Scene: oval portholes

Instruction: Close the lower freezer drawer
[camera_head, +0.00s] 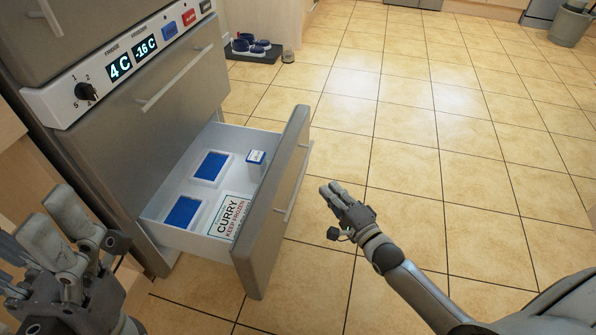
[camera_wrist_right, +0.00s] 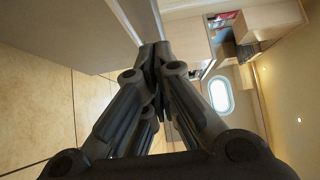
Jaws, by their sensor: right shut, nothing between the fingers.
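The lower freezer drawer (camera_head: 272,200) is pulled well out of the grey freezer in the head view. Its front panel has a bar handle on the outer side.
The drawer above (camera_head: 150,110) is shut, under a control panel (camera_head: 120,65) reading 4 C and -16 C. Shoes on a dark mat (camera_head: 252,50) lie at the back. A bin (camera_head: 570,25) stands far right. The tiled floor right of the drawer is clear.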

